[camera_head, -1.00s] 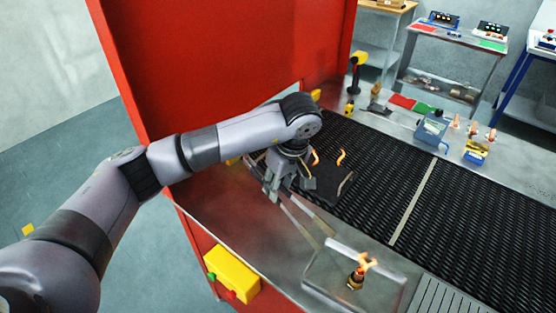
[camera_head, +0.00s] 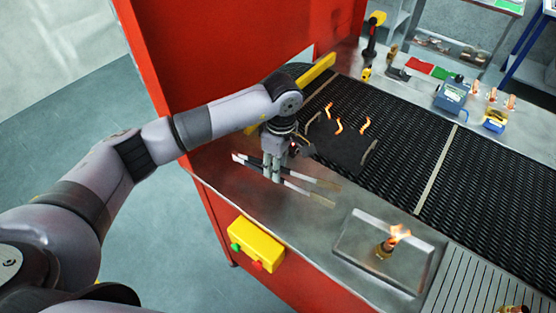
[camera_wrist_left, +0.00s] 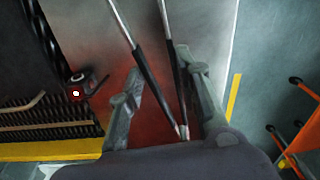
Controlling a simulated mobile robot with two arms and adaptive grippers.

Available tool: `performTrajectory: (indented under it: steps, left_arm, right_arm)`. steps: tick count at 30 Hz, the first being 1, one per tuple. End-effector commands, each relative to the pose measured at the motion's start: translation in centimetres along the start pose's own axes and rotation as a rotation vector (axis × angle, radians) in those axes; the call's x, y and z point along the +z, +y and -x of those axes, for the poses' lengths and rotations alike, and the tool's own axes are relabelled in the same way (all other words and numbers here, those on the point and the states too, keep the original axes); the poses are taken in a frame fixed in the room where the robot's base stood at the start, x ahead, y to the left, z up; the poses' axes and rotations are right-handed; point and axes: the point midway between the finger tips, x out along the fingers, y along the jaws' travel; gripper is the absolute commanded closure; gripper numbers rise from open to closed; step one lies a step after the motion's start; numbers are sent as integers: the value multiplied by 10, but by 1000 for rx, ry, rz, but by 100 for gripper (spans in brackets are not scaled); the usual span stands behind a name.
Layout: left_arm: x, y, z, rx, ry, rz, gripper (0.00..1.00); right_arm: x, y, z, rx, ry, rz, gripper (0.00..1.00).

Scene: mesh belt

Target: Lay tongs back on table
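The tongs (camera_head: 300,185) have two long arms with dark grips and pale metal ends. They appear to lie along the bare metal edge of the table (camera_head: 225,183), arms spread toward the right in the head view. My left gripper (camera_head: 272,175) points down over them. In the left wrist view, its two fingers (camera_wrist_left: 160,80) are wide apart, one on each side of the tongs (camera_wrist_left: 146,72). Whether a finger touches them is hard to tell. My right gripper is not in view.
A dark mesh belt (camera_head: 400,150) lies behind the tongs, with several glowing orange bent pieces (camera_head: 339,126) at its near end. A metal tray (camera_head: 350,250) with a flaming burner (camera_head: 385,247) stands to the right. A yellow box (camera_head: 256,245) is on the red front.

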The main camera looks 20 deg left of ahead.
Motion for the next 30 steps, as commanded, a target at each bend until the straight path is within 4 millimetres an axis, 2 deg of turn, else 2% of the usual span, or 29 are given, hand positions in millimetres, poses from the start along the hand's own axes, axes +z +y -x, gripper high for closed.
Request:
performTrajectory:
  steps: [5, 15, 27, 30]
  left_arm:
    - [1, 0, -20, 0, -1, -2, 71]
    - [2, 2, -52, 3, 0, -2, 71]
    - [2, 2, -54, 2, 0, -1, 71]
    - [2, 2, -54, 2, 0, -1, 62]
  right_arm:
    - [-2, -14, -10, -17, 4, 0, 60]
    - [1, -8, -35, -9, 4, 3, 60]
    - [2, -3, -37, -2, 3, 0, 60]
    - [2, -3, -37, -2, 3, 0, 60]
